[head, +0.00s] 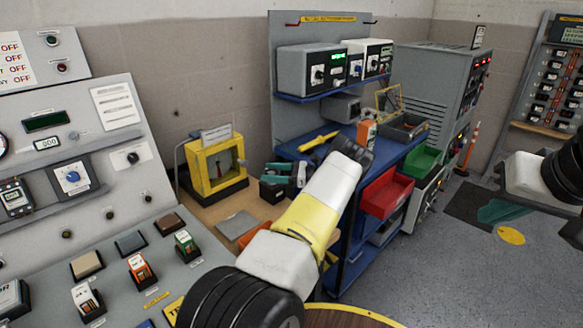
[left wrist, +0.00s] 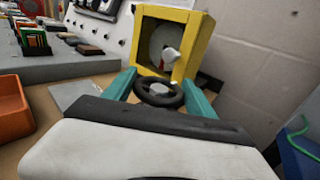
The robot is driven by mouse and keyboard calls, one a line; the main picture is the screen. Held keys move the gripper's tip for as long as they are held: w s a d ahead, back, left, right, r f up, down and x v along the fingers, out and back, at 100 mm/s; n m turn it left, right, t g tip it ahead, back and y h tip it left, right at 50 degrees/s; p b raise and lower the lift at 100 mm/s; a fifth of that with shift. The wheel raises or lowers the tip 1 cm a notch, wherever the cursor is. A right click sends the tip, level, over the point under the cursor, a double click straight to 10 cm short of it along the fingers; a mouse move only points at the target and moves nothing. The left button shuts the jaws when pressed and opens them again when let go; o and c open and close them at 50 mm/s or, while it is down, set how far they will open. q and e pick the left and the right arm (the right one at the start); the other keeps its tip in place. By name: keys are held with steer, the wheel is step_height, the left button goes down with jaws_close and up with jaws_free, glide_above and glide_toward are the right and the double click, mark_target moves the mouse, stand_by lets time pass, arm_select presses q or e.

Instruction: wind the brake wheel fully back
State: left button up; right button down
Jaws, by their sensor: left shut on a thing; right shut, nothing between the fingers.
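The brake wheel (left wrist: 162,93) is a small black hand wheel with a pale hub, in front of a yellow-framed box (left wrist: 192,50). My left gripper (left wrist: 160,86) has its teal fingers on both sides of the wheel rim and is shut on it. The yellow box (head: 215,165) stands on a bench in the head view, with a pale face and a red mark in its window. There my left gripper (head: 282,172) is right of the box; the wheel is hard to make out. My right gripper (head: 502,211) is shut and empty above the floor at right.
A blue shelf cart (head: 345,262) with a red bin (head: 387,193) and a green bin (head: 423,160) stands beside my left arm. A sloped control panel (head: 110,190) fills the left. An orange tray (left wrist: 12,110) is left in the wrist view. The floor at right is mostly clear.

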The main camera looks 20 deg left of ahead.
arm_select(q)
steer(key=shift+n+g+h, duration=0.3)
steer(key=shift+n+g, duration=0.1)
steer(key=shift+g, duration=0.3)
steer(key=o, duration=1.4)
steer(key=shift+d, duration=0.15)
steer(key=v, duration=0.7)
steer(key=shift+w+d, duration=0.15)
steer(key=shift+d, duration=0.15)
steer(key=shift+r, duration=0.1)
